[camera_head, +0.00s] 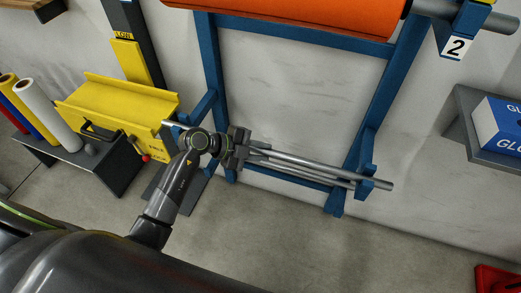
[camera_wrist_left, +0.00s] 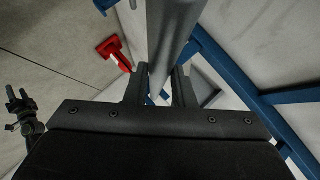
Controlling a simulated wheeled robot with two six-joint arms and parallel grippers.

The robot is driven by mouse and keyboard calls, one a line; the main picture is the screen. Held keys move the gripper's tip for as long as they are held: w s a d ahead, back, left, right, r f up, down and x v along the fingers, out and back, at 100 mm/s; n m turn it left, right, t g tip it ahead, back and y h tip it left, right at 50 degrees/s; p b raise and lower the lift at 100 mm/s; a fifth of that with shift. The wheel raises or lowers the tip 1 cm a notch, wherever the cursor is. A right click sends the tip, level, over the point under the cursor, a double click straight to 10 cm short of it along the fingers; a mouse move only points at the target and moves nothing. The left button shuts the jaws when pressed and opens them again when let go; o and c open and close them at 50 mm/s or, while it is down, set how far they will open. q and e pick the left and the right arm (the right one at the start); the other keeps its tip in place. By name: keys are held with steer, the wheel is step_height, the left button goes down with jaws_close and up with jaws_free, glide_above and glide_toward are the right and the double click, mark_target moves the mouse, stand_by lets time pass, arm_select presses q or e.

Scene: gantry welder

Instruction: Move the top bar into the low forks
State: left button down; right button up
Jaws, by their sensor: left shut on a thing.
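A long grey bar (camera_head: 315,166) runs from left to right across the lower part of a blue stand. My left gripper (camera_head: 238,148) is shut on this bar towards its left end, and the bar also shows between the fingers in the left wrist view (camera_wrist_left: 168,30). The bar's right end passes the low right fork (camera_head: 367,170); I cannot tell whether it rests in it. The low left fork (camera_head: 203,105) is just behind my wrist. My right gripper (camera_wrist_left: 18,98) shows small at the left of the wrist view, with its fingers apart and nothing between them.
An orange roll (camera_head: 290,14) hangs high on the stand on a thicker grey bar (camera_head: 435,8), beside a "2" label (camera_head: 456,47). A yellow trough (camera_head: 118,105) and a dark bench with rolls (camera_head: 85,160) stand left. A shelf with a blue box (camera_head: 500,122) is right.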

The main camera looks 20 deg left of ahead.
arm_select(q)
steer(key=c, duration=1.2)
jaws_free()
steer(key=shift+o, duration=0.3)
steer(key=shift+f, duration=0.15)
steer(key=shift+s+a, duration=0.1)
steer(key=p+v, duration=0.1)
steer(key=v, duration=1.6)
